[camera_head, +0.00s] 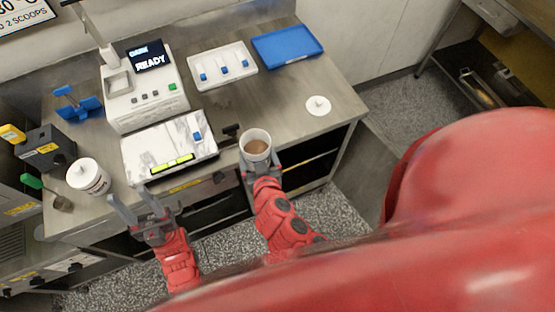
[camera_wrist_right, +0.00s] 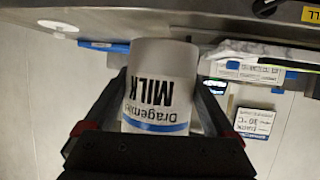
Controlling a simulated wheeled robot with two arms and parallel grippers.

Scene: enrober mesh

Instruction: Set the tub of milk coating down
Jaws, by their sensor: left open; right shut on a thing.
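The tub of milk coating (camera_head: 256,143) is white, open on top, with brown coating inside. In the head view it is upright near the counter's front edge, right of the marble slab. My right gripper (camera_head: 260,166) is shut on it. In the right wrist view the tub (camera_wrist_right: 160,84) sits between both fingers, its "MILK" label and blue band appearing upside down. I cannot tell whether its base touches the counter. My left gripper (camera_head: 129,197) is open and empty at the front edge, to the left.
The steel counter (camera_head: 285,110) is clear right of the tub, apart from a round white lid (camera_head: 318,105). A white machine (camera_head: 145,90), marble slab (camera_head: 165,148), white tray (camera_head: 222,66) and blue tray (camera_head: 287,46) stand behind or left.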

